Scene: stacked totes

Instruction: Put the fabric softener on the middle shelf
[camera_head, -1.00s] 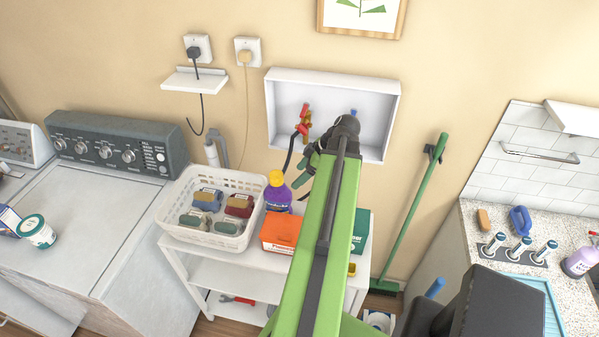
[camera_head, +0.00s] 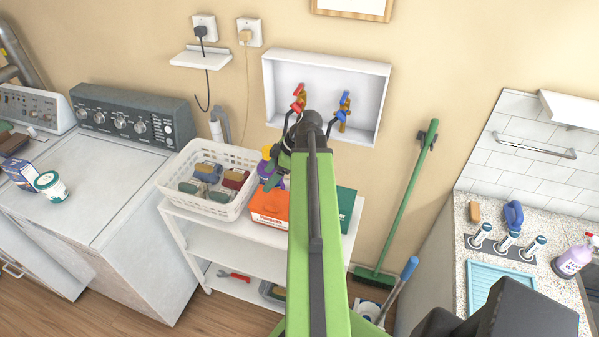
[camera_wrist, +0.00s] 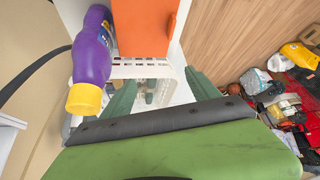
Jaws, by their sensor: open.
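In the head view the gripper (camera_head: 277,178) overlaps the bottle. The middle shelf (camera_head: 232,247) shows a clear white surface at its left part; my arm hides the rest.
A white basket (camera_head: 236,207) with several colored items, an orange box (camera_head: 268,208) and a green box (camera_head: 345,203) crowd the cart top. A red wrench (camera_head: 232,274) lies on the bottom shelf. A wall recess with taps (camera_head: 327,72) is behind. A green broom (camera_head: 400,205) leans right.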

